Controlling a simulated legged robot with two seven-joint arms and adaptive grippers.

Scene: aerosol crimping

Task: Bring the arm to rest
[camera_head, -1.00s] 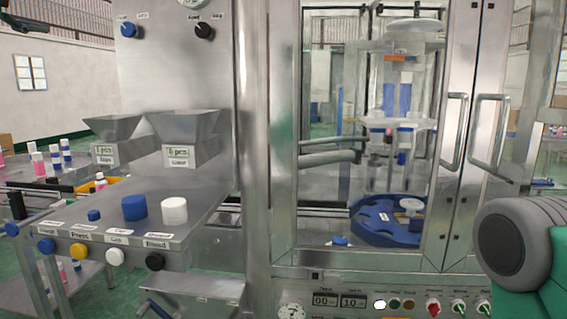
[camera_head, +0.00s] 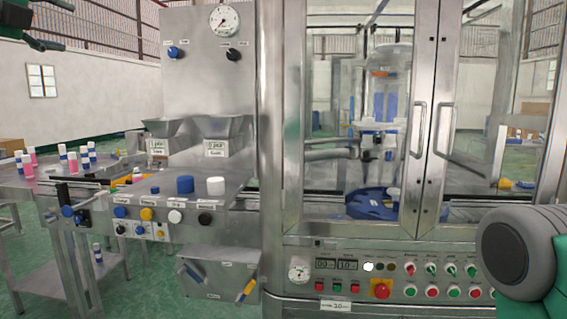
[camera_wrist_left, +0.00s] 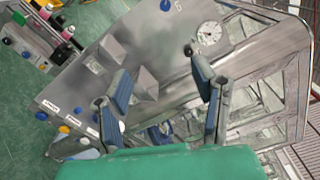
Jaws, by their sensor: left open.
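My left gripper (camera_wrist_left: 160,75) is open in the left wrist view, its two blue-padded fingers wide apart with nothing between them. In the head view, dark parts of the left gripper (camera_head: 48,44) show at the upper left, high and clear of the machine. A grey and green link of my right arm shows at the lower right edge; the right gripper is out of frame. The steel crimping machine (camera_head: 272,120) stands ahead with its glass doors shut. A blue cap (camera_head: 185,184) and a white cap (camera_head: 216,186) stand on its side shelf.
Two hoppers (camera_head: 222,126) sit above the shelf (camera_head: 160,200). A side table (camera_head: 60,188) at left holds several pink and blue-banded bottles. A blue turntable (camera_head: 372,204) is behind the glass. A control panel (camera_head: 345,266) runs along the front.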

